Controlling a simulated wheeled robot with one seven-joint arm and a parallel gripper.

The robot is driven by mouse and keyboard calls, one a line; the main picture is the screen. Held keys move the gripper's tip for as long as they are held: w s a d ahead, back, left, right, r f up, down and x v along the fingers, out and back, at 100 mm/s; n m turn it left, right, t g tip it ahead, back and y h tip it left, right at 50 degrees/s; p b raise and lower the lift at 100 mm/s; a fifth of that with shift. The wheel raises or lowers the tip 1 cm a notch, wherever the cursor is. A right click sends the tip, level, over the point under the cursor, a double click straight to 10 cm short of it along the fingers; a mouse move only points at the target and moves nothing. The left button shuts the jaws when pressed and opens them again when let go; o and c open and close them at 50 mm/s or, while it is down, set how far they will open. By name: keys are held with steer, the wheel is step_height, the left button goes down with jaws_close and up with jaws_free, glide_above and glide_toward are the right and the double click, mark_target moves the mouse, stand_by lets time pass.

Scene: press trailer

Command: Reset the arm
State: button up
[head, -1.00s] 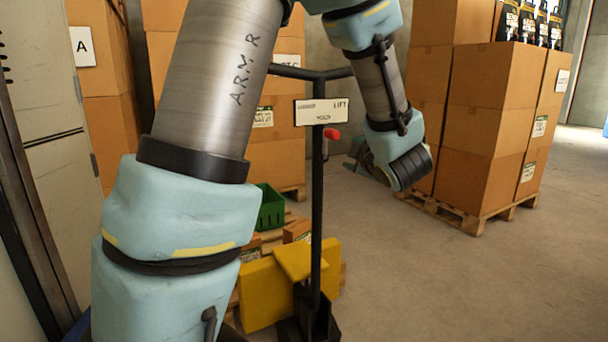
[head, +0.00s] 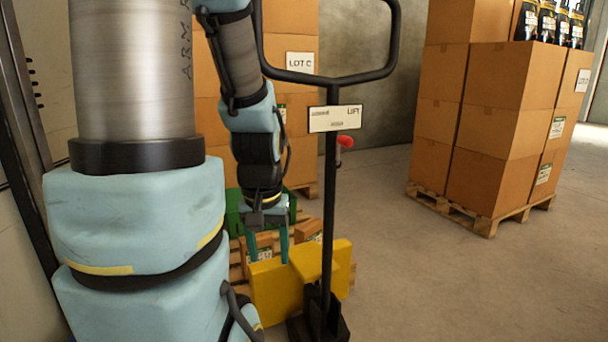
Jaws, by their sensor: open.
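My arm fills the left half of the head view. Its forearm hangs down and ends in my gripper (head: 268,250), which points downward. The two teal fingers are apart, with nothing seen between them. My gripper appears in front of a green crate (head: 233,213) and beside the yellow body of a pallet jack (head: 275,291). I cannot tell whether the fingers touch anything.
Small brown boxes (head: 308,229) sit on a low pallet near my gripper. Stacked cartons (head: 498,130) stand on a wooden pallet (head: 480,222) at right. More cartons (head: 290,20) marked LOT C stand behind the handle. The concrete floor (head: 450,290) at lower right is clear.

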step_height(320, 180, up, 23)
steer(key=p, duration=2.1)
